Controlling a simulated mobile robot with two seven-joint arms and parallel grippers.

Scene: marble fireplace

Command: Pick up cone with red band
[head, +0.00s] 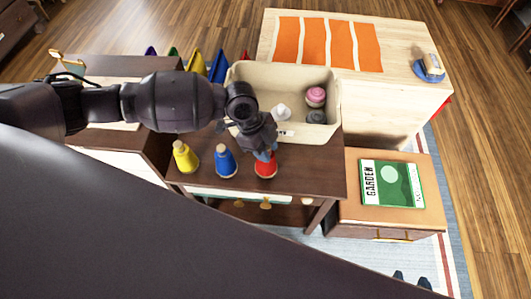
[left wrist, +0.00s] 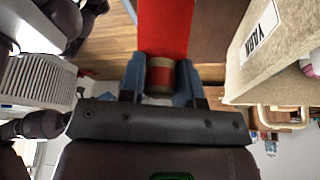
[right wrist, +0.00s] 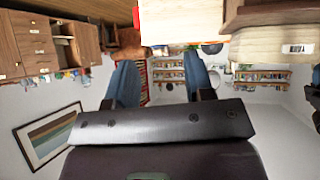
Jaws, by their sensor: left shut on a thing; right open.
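My left gripper (head: 264,154) is shut on this top from above. I cannot tell whether the cone's base touches the table. My right gripper (right wrist: 161,82) is open and empty in the right wrist view; it is not seen in the head view.
A blue cone (head: 225,164) and a yellow cone (head: 185,158) stand to the left on the table (head: 318,168). A lower cabinet (head: 348,215) with a green garden book (head: 392,184) is at the right.

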